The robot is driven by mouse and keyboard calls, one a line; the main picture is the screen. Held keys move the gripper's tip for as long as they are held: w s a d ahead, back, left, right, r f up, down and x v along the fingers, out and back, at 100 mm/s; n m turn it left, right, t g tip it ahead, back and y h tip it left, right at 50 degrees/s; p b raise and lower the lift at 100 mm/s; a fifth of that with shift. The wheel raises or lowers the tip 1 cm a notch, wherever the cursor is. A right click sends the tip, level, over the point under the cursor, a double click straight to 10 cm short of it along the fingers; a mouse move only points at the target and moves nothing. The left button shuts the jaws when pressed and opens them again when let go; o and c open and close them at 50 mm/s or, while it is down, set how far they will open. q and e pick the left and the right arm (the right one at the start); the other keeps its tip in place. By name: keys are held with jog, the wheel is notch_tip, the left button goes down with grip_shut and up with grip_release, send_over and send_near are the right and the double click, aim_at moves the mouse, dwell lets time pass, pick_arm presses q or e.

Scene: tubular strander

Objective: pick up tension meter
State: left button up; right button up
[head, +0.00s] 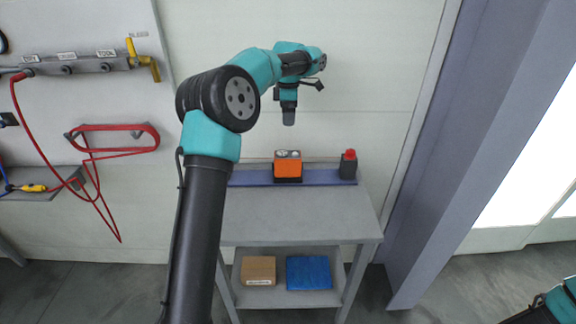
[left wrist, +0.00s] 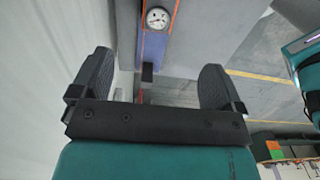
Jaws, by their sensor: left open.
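The tension meter appears to be the orange box with round dials on top (head: 288,166), standing upright on the blue strip at the back of the grey bench. In the left wrist view a white round dial with orange edging (left wrist: 158,19) shows at the top, beyond the fingers; the rest of it is cut off. My left gripper (head: 288,118) points down above the orange box, apart from it. In the left wrist view its two dark fingers (left wrist: 155,62) are spread with nothing held between them. My right gripper is not seen; only a bit of that arm shows at bottom right.
A dark bottle with a red cap (head: 348,164) stands right of the orange box. The grey bench top (head: 295,215) in front is bare. A cardboard box (head: 258,270) and a blue package (head: 309,272) sit on its lower shelf. A grey-purple post (head: 440,150) rises at right.

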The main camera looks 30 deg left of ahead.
pick_arm(q)
send_near(288, 154)
notch_tip(288, 154, down, 5)
jog(key=shift+f, duration=0.15)
dwell(0.4)
jog(key=shift+s+f, duration=0.1)
jog(key=shift+f, duration=2.5)
jog(key=c, duration=1.3)
jog(key=shift+r, duration=0.1)
jog(key=shift+c, duration=0.2)
